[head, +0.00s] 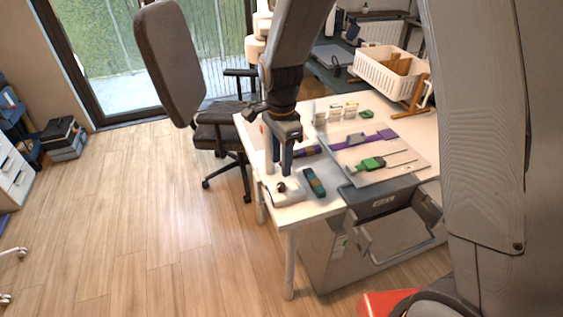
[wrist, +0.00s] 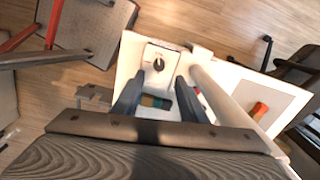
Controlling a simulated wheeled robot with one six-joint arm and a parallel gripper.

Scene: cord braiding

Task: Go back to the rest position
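My gripper (head: 286,172) hangs fingers-down over the near left part of the white table (head: 318,212). In the wrist view its two fingers (wrist: 159,80) stand apart with nothing seen clasped between them. A teal and brown banded piece (head: 314,182) lies on the table just right of the fingers in the head view; a banded teal piece (wrist: 156,101) shows beyond the gap in the wrist view. A white box with a black knob (head: 287,197) sits at the table's near left corner; it also shows in the wrist view (wrist: 160,58).
A pale board (head: 405,171) holds a green piece (head: 371,164) and a purple strip (head: 352,143). A white basket (head: 389,78) stands at the back right. An office chair (head: 225,130) is close to the table's left side. Open floor lies to the left.

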